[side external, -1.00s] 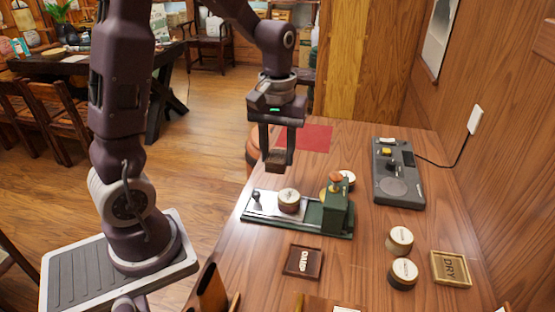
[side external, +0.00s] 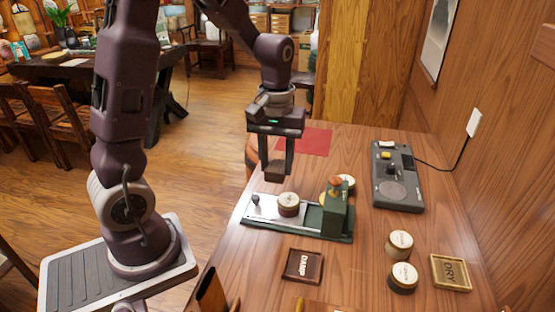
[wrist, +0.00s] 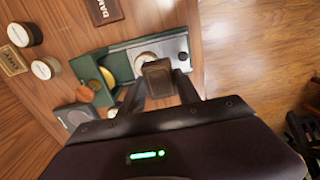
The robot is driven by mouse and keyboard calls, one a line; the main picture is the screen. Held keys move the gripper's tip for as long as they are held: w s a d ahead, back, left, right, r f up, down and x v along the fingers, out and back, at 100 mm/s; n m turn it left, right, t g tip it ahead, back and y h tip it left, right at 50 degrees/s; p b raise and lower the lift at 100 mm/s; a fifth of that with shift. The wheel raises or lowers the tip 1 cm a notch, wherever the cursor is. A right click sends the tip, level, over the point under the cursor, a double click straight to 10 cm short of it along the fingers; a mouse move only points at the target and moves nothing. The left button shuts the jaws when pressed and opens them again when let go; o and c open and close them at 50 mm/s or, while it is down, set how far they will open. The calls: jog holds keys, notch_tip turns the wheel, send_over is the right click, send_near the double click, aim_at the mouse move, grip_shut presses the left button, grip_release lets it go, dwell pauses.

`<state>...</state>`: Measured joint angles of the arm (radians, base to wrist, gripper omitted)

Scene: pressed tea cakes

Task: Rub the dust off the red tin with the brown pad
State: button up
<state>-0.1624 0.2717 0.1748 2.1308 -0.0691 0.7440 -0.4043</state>
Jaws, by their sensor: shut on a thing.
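My gripper (side external: 276,172) is shut on a small dark brown block (side external: 273,170), which looks like the brown pad. It is held above the left part of a green and silver device (side external: 268,207). In the wrist view the block (wrist: 158,80) sits between the fingers and partly covers a round cake or tin (wrist: 146,57). In the side view this round piece (side external: 288,205) stands on the device's silver plate, pale-topped with a brown side. The block appears above it and apart from it. I cannot make out a clearly red tin or any dust.
A red mat (side external: 305,141) lies at the table's back. A grey console (side external: 398,188) stands at the right. Two round pieces (side external: 400,243) (side external: 403,276) stand near the DRY tray (side external: 437,270). The DAMP tray (side external: 290,276) lies in front of the device.

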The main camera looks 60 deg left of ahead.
jog(key=shift+f, duration=3.3)
jog(key=shift+w+d+r, duration=0.3)
jog(key=shift+w+d, duration=0.05)
jog(key=shift+w, duration=0.05)
grip_shut()
jog(key=shift+w+d+f, duration=0.1)
jog(key=shift+w+d, duration=0.15)
jog(key=shift+w+d+f, duration=0.15)
jog(key=shift+w+d, duration=1.3)
jog(key=shift+d, duration=0.05)
jog(key=shift+s+a, duration=2.1)
jog(key=shift+a, duration=0.05)
jog(key=shift+r, duration=4.05)
